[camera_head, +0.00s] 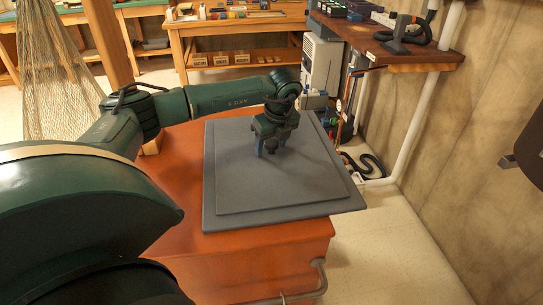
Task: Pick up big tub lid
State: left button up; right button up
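The big tub lid (285,185) is a flat, dark grey square panel with a raised inner area. It lies on top of the orange-red tub (270,250) and overhangs it on the right. My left arm reaches in from the left, and my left gripper (272,152) points down over the far middle part of the lid. Its two fingers look spread apart, with their tips at or just above the lid's surface; I cannot tell if they touch it. Nothing shows between the fingers. My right gripper is not clearly in view.
A wooden workbench (245,28) with small boxes on its shelf stands at the back. A wall shelf (400,55) with tools is at the upper right. A white pipe (418,110) and dark hose (372,165) are right of the tub. Tiled floor (400,250) is clear at lower right.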

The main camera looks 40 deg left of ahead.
pick_arm(q)
jog(key=c, duration=1.1)
jog(key=shift+r, duration=0.1)
